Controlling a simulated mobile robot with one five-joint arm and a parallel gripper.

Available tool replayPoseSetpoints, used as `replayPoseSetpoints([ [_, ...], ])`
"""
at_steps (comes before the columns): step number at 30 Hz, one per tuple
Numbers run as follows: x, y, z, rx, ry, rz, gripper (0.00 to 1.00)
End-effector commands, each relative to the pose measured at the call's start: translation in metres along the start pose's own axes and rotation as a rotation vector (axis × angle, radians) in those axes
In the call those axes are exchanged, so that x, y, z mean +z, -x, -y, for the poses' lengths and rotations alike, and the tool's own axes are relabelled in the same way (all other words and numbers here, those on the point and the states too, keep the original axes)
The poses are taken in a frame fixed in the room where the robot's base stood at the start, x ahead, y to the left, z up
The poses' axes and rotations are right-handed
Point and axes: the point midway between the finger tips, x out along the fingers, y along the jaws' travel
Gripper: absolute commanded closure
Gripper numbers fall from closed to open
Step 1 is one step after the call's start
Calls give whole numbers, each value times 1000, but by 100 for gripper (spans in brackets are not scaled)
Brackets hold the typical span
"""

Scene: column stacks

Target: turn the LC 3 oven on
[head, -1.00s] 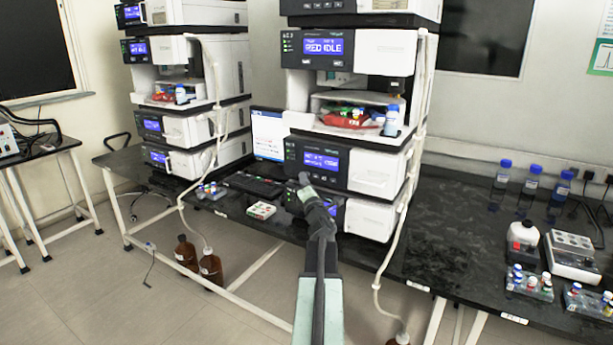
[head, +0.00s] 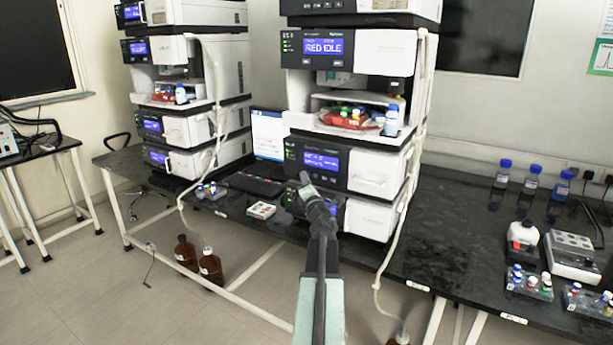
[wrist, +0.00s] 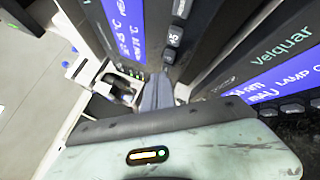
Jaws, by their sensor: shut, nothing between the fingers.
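The right-hand stack holds a dark-fronted module with a lit blue screen (head: 321,161) and a white door (head: 374,172). In the wrist view a blue screen with °C readings (wrist: 127,28) shows on a dark panel, likely this module, the oven. Small dark buttons (wrist: 174,35) sit beside that screen. My gripper (head: 304,178) is in front of the lower part of this module. In the wrist view my gripper (wrist: 160,78) is shut and empty, its tips close to the lowest button; I cannot tell whether they touch. The screen's power state wording is too small to read.
Below is another module with a blue screen showing "LAMP" (wrist: 290,85). A laptop (head: 267,135) and a small vial box (head: 261,210) lie left of the stack. A white tube (head: 400,215) hangs at its right. Brown bottles (head: 210,266) stand on the floor.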

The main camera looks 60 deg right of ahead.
Motion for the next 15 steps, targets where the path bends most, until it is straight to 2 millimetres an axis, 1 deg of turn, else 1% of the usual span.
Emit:
replayPoseSetpoints([
  [10,0,-1,0,0,0,0,100],
  [15,-2,3,-2,0,0,0,100],
])
